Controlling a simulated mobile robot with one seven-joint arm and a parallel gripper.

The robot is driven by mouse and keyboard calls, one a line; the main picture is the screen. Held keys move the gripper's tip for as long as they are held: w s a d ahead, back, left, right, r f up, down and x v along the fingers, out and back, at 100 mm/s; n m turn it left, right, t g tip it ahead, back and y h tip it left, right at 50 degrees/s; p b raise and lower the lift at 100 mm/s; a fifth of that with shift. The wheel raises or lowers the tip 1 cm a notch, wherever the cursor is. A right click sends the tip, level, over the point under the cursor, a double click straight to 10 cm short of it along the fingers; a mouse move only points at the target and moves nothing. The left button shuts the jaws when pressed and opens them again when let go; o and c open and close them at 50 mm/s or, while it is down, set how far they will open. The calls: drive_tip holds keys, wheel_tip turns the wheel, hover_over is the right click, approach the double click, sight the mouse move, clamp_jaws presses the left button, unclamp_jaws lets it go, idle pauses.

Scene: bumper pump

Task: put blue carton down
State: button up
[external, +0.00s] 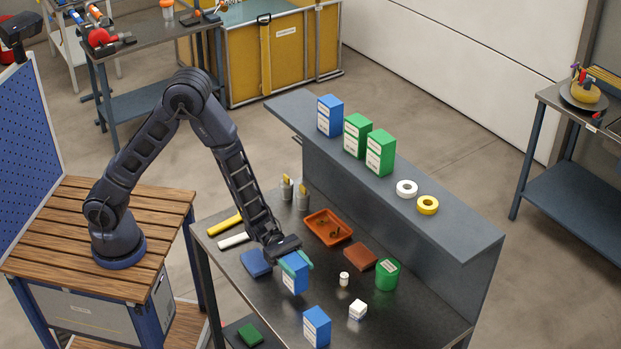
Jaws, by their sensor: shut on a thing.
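My gripper (293,259) is shut on a blue carton (294,279) with a white label, over the dark workbench (345,310). The carton is upright or nearly so, and the fingers are at its top. I cannot tell whether its bottom touches the bench top. A second blue carton (317,327) stands on the bench nearer the front edge. A third blue carton (330,116) stands on the raised shelf (450,225) at the back, beside two green cartons (369,145).
Around the held carton are a blue flat item (255,263), an orange tray (328,229), a brown block (361,257), a green can (387,274), a small white bottle (344,279) and a white box (357,310). Two tape rolls (417,196) lie on the shelf. The bench's front right is clear.

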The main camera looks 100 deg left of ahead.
sight(301, 278)
drive_tip(key=shift+f, duration=1.75)
drive_tip(key=o, duration=1.1)
drive_tip(key=shift+f, duration=0.15)
drive_tip(key=shift+c, duration=0.2)
